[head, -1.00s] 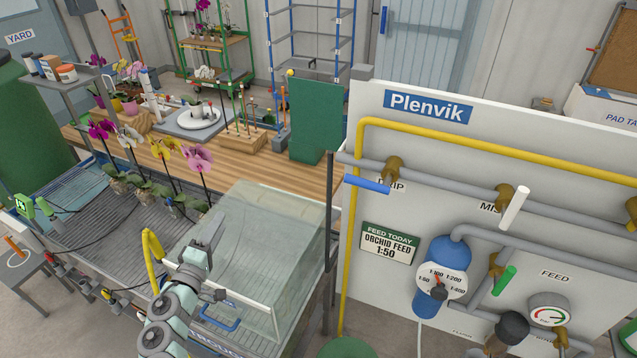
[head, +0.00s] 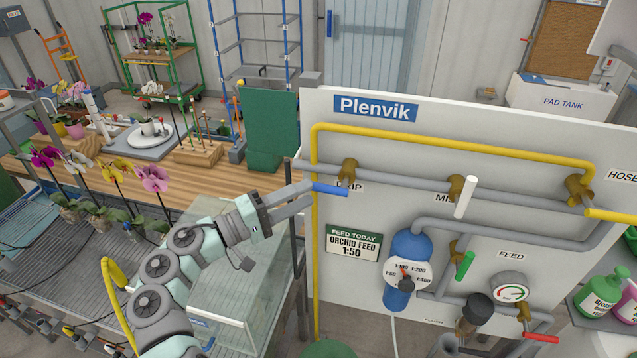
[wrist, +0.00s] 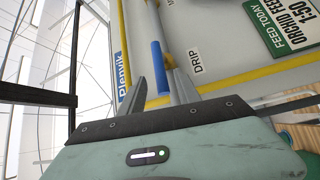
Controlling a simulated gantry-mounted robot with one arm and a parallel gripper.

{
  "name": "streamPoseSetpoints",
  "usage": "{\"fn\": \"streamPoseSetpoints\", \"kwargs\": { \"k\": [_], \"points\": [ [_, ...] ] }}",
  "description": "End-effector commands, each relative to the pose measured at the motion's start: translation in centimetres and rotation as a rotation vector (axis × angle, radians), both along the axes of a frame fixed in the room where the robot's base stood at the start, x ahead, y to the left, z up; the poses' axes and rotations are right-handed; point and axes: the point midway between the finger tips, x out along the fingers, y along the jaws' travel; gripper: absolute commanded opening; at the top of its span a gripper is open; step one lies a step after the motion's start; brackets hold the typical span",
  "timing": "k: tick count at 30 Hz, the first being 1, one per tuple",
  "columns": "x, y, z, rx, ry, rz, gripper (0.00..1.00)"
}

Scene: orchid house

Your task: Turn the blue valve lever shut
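The blue valve lever (head: 333,189) sits on the brass DRIP valve (head: 348,170) at the upper left of the white Plenvik panel. It lies roughly along the grey pipe, its free end to the left. My gripper (head: 310,195) is at that free end, reaching in from the left. In the wrist view the blue lever (wrist: 158,60) passes between the two spread fingers of my gripper (wrist: 155,80). The fingers are open, with a gap seen beside the lever; I cannot tell whether either touches it.
A yellow pipe (head: 316,240) runs down the panel close to the lever, and a grey pipe (head: 400,182) runs behind it. A white lever (head: 466,197) and a green lever (head: 465,265) stick out further right. A clear-walled case (head: 240,290) stands below my arm.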

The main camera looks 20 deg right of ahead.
Motion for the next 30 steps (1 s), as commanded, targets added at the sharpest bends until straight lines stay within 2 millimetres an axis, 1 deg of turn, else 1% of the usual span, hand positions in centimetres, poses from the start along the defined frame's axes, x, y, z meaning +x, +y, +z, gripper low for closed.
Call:
{"fn": "streamPoseSetpoints", "kwargs": {
  "k": [1, 3, 7, 11, 17, 30],
  "points": [
    [0.1, -1.0, 0.4, 0.000, 0.002, -0.002, 0.39],
    [0.2, -2.4, 0.5, 0.001, 0.002, -0.003, 0.39],
    [0.5, -4.0, 0.5, 0.001, 0.004, -0.002, 0.39],
    [0.6, -4.6, 0.4, 0.001, 0.002, 0.001, 0.39],
    [0.6, -4.6, 0.4, 0.000, 0.001, 0.002, 0.39],
    [0.6, -4.6, 0.4, 0.001, 0.001, 0.001, 0.03]
  ]
}}
